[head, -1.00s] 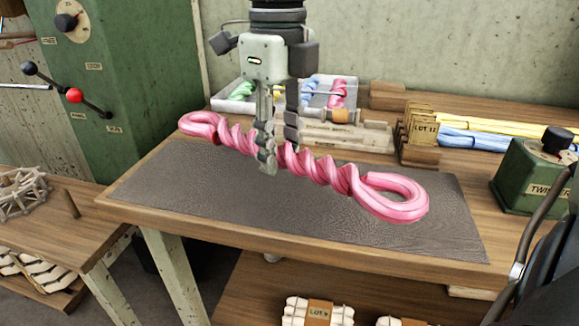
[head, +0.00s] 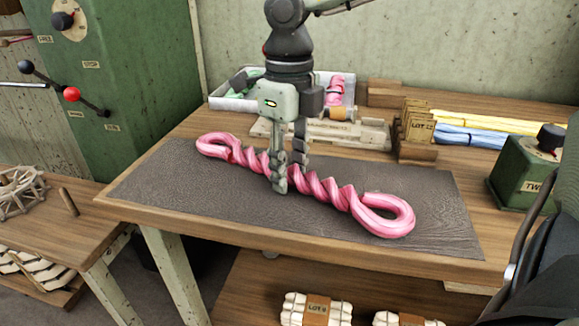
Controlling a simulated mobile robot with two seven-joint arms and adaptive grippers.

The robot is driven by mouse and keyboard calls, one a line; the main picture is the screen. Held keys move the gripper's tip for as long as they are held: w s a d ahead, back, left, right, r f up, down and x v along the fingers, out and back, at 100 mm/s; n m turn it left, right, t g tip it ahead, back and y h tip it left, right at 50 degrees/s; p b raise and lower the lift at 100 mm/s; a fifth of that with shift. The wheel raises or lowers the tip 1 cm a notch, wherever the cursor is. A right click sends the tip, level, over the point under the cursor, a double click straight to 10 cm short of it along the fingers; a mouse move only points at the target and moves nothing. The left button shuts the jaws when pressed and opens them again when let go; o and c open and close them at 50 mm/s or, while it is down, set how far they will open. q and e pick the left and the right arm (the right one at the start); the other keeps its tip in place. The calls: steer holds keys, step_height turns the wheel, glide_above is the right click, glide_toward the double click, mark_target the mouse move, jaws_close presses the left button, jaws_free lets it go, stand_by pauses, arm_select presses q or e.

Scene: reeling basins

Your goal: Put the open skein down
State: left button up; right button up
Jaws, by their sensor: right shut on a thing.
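The open skein (head: 325,190) is a pink twisted hank with a loop at each end. It lies lengthwise over the dark mat (head: 150,190) on the wooden bench, low and seemingly on the mat; whether it fully rests there I cannot tell for certain. My right gripper (head: 290,180) comes down from above and is shut around the middle of the skein. The twisted part between the fingers is partly hidden. My left gripper is not in view.
Yellow skeins (head: 480,121) and blue skeins (head: 470,137) lie at the back right. A green twister box (head: 522,170) stands right of the mat. Bare mat lies in front.

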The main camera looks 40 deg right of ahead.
mark_target(289, 164)
steer(key=shift+f, duration=0.1)
steer(key=o, duration=1.2)
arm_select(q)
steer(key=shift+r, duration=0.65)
arm_select(e)
steer(key=shift+r, duration=0.5)
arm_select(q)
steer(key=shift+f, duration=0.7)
arm_select(e)
step_height(289, 164, up, 11)
steer(key=shift+r, duration=0.2)
